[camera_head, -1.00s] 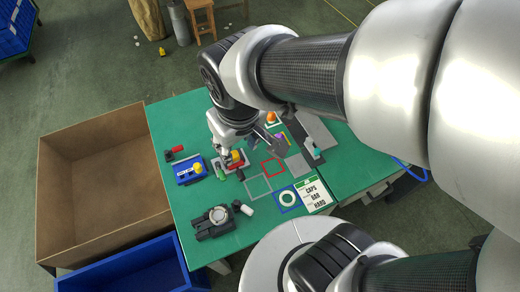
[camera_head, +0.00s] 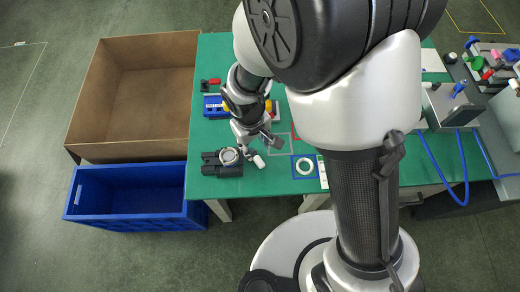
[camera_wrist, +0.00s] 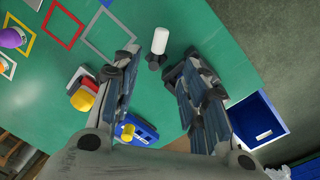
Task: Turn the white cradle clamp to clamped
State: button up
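The white cradle clamp handle (camera_head: 257,160) is a short white cylinder at the right side of a black cradle (camera_head: 222,171) with a pale ring on it, near the table's front edge. In the wrist view the white handle (camera_wrist: 160,41) stands out from a small dark pivot (camera_wrist: 154,62), just beyond the gap between my fingertips. My gripper (camera_head: 260,139) is open and empty, behind the handle in the head view. My gripper's fingers (camera_wrist: 154,68) are spread wide in the wrist view and do not appear to touch the handle.
A blue fixture (camera_head: 212,106) and a red-handled part (camera_head: 209,82) lie behind the cradle. A blue bin (camera_head: 128,197) and cardboard box (camera_head: 138,90) stand left of the green table (camera_head: 212,47).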

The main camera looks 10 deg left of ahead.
aim_at(259, 161)
jog(key=f+b, duration=0.1)
jog(key=f, duration=0.3)
jog(key=f+b, duration=0.2)
jog(key=f, duration=0.2)
jog(key=f+b, duration=0.1)
jog(key=f, duration=0.3)
jog(key=shift+w+d+f, duration=0.15)
jog(key=shift+w+d, duration=0.15)
jog(key=shift+d, duration=0.1)
jog(key=shift+c, duration=0.6)
grip_shut()
